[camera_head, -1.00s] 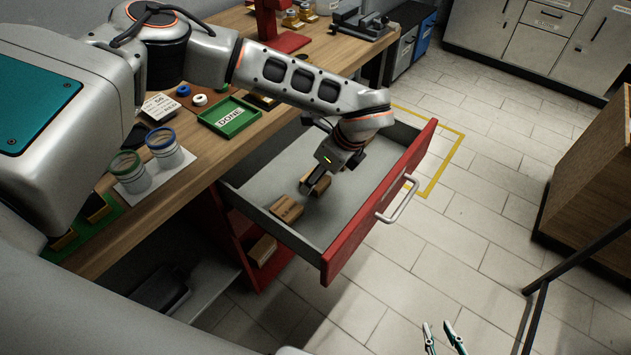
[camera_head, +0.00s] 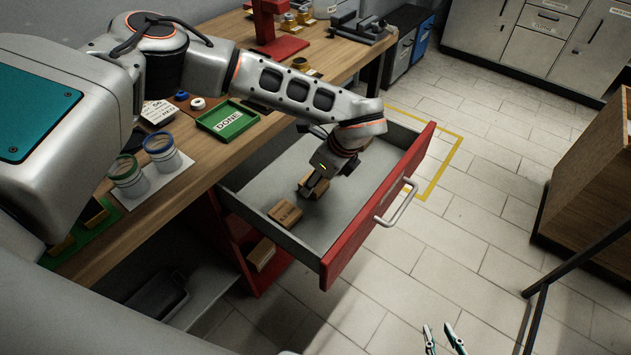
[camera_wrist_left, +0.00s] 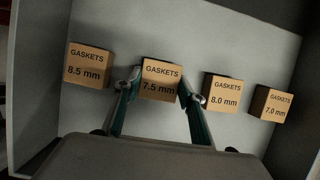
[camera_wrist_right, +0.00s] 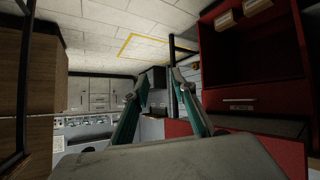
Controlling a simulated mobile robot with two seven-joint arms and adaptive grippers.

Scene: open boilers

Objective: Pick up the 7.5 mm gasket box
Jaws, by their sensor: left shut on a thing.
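The 7.5 mm gasket box (camera_wrist_left: 160,80) is a small brown carton with black lettering, between the fingers of my left gripper (camera_wrist_left: 158,88) in the left wrist view. The left gripper (camera_head: 314,184) is shut on it, inside the open drawer (camera_head: 352,192). In the head view the gripper partly hides the box. The 8.5 mm box (camera_wrist_left: 88,65) is to its left in the left wrist view, the 8.0 mm box (camera_wrist_left: 221,93) and the 7.0 mm box (camera_wrist_left: 270,104) to its right. My right gripper (camera_head: 437,328) is open and empty, over the floor, away from the drawer.
The drawer's red front (camera_head: 385,205) has a pale handle (camera_head: 398,203). The wooden bench (camera_head: 205,165) holds a green DONE tray (camera_head: 227,120) and jars (camera_head: 163,152). Another carton (camera_head: 261,254) lies below the drawer's left side.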

